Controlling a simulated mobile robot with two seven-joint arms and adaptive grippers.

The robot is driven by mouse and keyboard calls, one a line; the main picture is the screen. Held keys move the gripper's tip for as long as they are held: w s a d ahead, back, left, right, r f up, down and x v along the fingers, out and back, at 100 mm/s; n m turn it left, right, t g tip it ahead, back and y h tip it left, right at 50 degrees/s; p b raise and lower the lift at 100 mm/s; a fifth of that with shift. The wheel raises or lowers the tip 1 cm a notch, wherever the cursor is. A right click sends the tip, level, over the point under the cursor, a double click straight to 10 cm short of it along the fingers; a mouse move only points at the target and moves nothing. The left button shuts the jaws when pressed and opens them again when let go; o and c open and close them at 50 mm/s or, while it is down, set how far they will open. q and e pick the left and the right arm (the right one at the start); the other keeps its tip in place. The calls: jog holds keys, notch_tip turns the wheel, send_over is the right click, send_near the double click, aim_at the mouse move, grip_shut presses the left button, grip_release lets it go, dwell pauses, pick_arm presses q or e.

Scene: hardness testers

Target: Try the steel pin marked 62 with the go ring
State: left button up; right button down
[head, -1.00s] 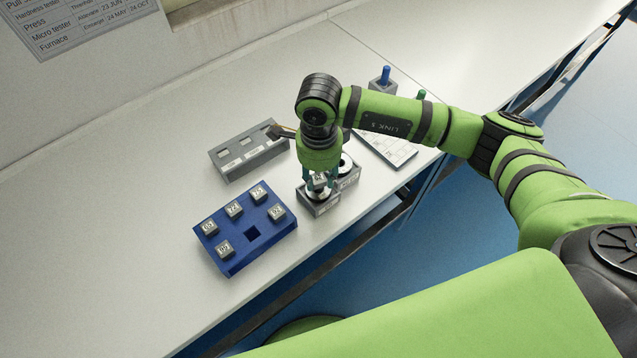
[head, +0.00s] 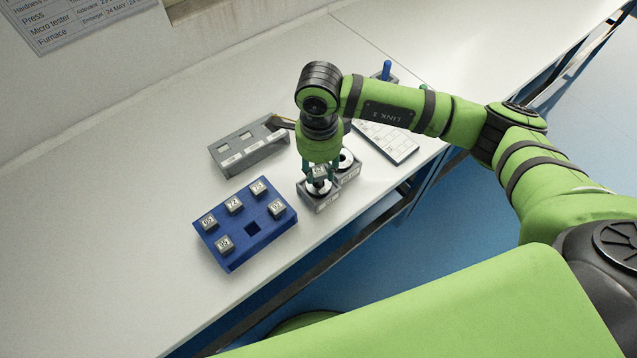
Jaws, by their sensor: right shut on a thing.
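My right gripper (head: 319,173) points down over the front grey ring stand and is shut on a small grey pin (head: 320,171). The marking on the pin's top is small; it may read 62. A shiny round ring (head: 318,188) lies on the front grey stand (head: 322,203), directly below the pin. I cannot tell whether the pin's lower end is inside the ring or just above it. A second ring (head: 347,160) with a dark hole sits on the stand just behind. Which one is the go ring is not readable. My left gripper is out of view.
A blue rack (head: 241,252) holds several marked grey pins and has one empty square hole (head: 252,229). A grey tray (head: 240,163) with square pockets lies behind it. A white keyed panel (head: 392,141) and a blue peg (head: 387,69) are further back. The left tabletop is clear.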

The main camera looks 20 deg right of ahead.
jog(key=shift+r+b, duration=0.35)
jog(key=shift+r, duration=0.45)
dwell(1.3)
jog(key=shift+r, duration=0.15)
jog(key=shift+r+p, duration=0.85)
jog(key=shift+r, duration=1)
